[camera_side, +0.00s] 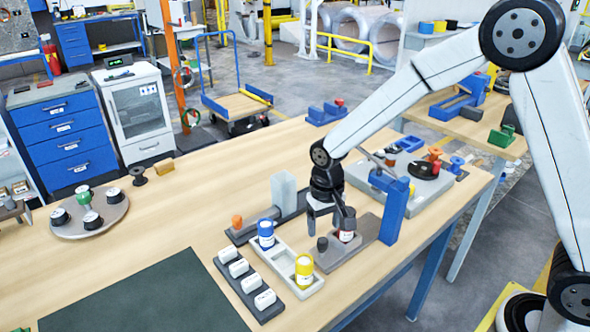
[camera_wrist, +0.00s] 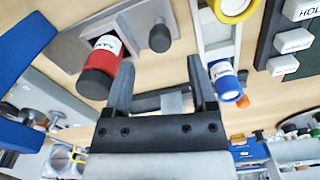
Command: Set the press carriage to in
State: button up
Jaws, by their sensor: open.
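A blue upright press frame (camera_side: 391,212) stands near the table's right edge; its blue side also shows at the left of the wrist view (camera_wrist: 18,45). A flat grey carriage plate (camera_side: 355,246) reaches out from it, with a dark round knob (camera_side: 322,244) near its outer end. A red can with a dark end (camera_side: 346,232) stands on the plate, outside the frame. My gripper (camera_side: 326,217) is open and empty above the plate, close to the knob and can. In the wrist view the knob (camera_wrist: 160,39) appears beyond the space between my fingers (camera_wrist: 162,72), and the can (camera_wrist: 104,62) beside the left finger.
A pale tray (camera_side: 285,264) holds a blue can (camera_side: 266,233) and a yellow can (camera_side: 304,270). Left of it is a dark strip of white labelled blocks (camera_side: 240,268). Behind stands a grey block (camera_side: 284,190) on a dark base.

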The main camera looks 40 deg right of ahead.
aim_at(323, 240)
jog(key=shift+f, duration=2.9)
grip_shut()
